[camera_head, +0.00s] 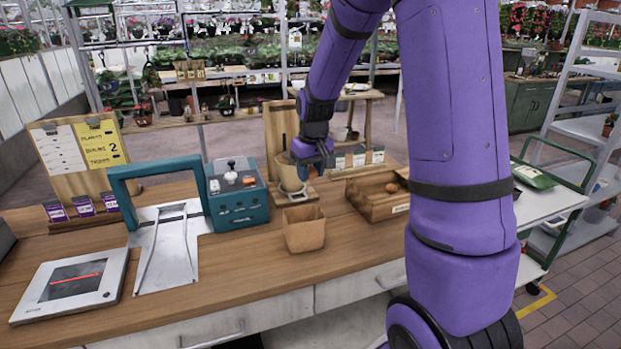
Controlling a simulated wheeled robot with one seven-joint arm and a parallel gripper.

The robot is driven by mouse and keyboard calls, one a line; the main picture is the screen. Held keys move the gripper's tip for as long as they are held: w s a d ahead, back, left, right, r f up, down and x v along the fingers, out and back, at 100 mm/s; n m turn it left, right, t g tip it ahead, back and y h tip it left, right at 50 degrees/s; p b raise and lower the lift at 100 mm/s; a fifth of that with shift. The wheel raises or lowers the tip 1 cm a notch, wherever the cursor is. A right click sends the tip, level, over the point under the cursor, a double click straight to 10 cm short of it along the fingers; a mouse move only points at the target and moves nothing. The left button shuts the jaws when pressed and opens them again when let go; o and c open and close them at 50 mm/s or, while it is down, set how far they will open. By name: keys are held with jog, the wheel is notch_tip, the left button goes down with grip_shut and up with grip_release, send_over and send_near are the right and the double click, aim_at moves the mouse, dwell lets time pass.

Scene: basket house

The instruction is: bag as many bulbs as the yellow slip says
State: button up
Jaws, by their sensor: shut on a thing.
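An open brown paper bag (304,229) stands upright near the table's front edge. A brown bulb (391,187) lies in a low wooden tray (381,207) right of the bag. My gripper (312,162) is behind the bag, at the right side of a beige pot (289,174), overlapping it in the picture. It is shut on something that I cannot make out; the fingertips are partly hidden.
A teal box (238,205) with small items on top, a teal-handled frame (160,180) and a flat device with a red line (72,283) occupy the left of the wooden table. My arm blocks the view at right. The table front beside the bag is clear.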

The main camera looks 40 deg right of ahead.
aim_at(310, 170)
jog(key=shift+a, duration=0.25)
jog(key=shift+f, duration=2.95)
jog(key=o, duration=1)
jog(key=r, duration=0.3)
jog(key=s+r, duration=0.1)
jog(key=r, duration=0.6)
jog(key=shift+s+a+r, duration=0.1)
jog(key=shift+s+r, duration=0.1)
jog(key=shift+r, duration=0.2)
